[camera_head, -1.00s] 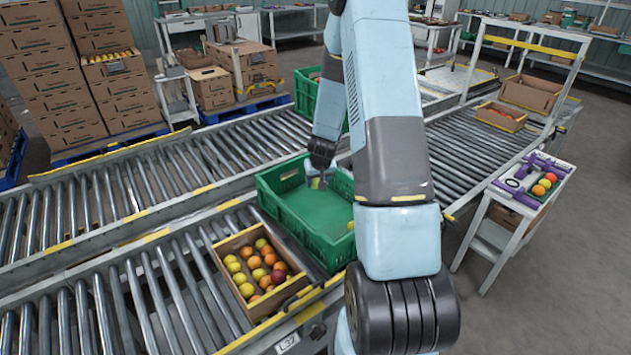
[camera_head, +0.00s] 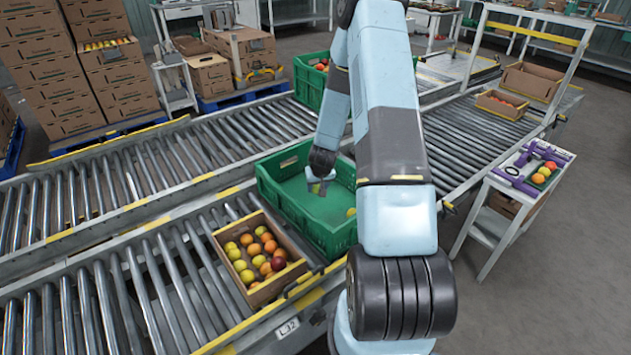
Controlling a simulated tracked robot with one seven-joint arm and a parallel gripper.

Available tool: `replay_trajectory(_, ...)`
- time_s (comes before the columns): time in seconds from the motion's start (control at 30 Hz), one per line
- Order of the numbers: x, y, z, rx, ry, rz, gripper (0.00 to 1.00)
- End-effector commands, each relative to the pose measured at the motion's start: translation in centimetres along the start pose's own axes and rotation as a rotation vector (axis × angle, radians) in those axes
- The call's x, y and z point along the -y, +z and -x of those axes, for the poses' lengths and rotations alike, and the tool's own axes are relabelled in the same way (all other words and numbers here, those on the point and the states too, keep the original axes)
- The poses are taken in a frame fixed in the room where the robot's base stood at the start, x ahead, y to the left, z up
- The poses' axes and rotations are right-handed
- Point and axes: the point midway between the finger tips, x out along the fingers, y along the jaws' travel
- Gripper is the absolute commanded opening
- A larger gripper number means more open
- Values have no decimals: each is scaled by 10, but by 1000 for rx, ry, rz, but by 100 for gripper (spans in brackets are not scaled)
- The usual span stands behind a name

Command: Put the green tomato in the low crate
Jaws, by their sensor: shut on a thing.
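The low green crate (camera_head: 277,206) stands on the near roller conveyor, with a mostly bare green floor. My gripper (camera_head: 319,188) points down inside the crate's outline, over its middle. It is shut on a small greenish thing, which looks like the green tomato (camera_head: 316,188); the fingers hide most of it. I cannot tell whether it touches the crate floor. Another yellow-green tomato (camera_head: 350,212) lies in the crate near its right wall, partly hidden by my arm.
A cardboard box (camera_head: 229,270) of mixed yellow, orange and red tomatoes sits just in front of the crate. A white side table (camera_head: 492,226) with a purple-handled tray is at right.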

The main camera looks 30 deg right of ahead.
Motion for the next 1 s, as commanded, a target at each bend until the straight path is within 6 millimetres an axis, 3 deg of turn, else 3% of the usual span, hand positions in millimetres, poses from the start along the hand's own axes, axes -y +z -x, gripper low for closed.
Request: replay_trajectory(1.0, 1, 36, -88, 0, -1, 1, 39)
